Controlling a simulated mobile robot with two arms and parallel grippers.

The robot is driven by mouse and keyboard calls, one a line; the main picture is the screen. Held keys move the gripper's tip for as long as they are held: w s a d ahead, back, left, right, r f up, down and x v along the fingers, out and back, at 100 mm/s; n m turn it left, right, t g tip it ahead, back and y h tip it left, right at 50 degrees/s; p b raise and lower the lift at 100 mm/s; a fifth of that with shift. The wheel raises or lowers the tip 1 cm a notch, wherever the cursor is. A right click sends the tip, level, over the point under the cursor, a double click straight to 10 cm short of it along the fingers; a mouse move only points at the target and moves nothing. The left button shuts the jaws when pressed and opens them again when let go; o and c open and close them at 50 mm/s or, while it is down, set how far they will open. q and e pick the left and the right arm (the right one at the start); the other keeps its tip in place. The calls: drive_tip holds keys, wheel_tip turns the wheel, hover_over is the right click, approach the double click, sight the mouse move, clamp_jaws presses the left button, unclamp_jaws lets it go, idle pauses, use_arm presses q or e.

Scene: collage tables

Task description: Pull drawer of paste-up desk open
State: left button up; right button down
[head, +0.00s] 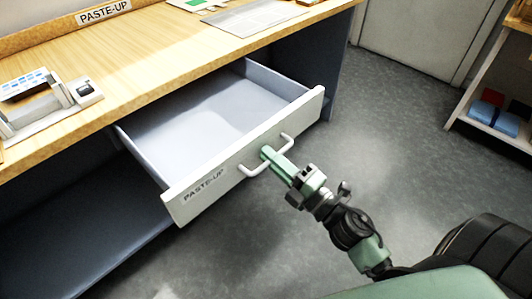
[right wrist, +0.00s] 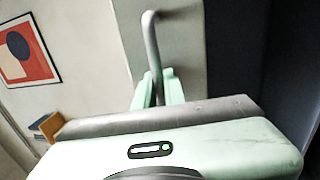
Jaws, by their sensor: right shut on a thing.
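The paste-up desk (head: 170,45) has a wooden top and a "PASTE-UP" sign at its back edge. Its drawer (head: 215,115) stands well out from under the top, and the inside I can see is empty. The drawer's white front (head: 225,165) is lettered "PASTE-UP" and carries a pale bar handle (head: 257,169). My right gripper (head: 268,154) is shut on the handle. In the right wrist view, the handle (right wrist: 151,40) rises from between the gripper's green fingers (right wrist: 158,90). My left gripper is in neither view.
On the desktop are a grey and white device (head: 45,100) at the left and flat sheets (head: 255,15) at the back. A shelf unit (head: 490,125) holding red and blue items stands at the right. The grey floor (head: 390,120) between is clear.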

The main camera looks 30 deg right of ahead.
drive_tip(key=shift+s, duration=0.2)
drive_tip(key=c, duration=1.8)
unclamp_jaws()
drive_tip(key=v, duration=0.7)
drive_tip(key=shift+s+d+b, duration=0.15)
drive_tip(key=shift+s+b, duration=0.2)
drive_tip(key=shift+b, duration=0.05)
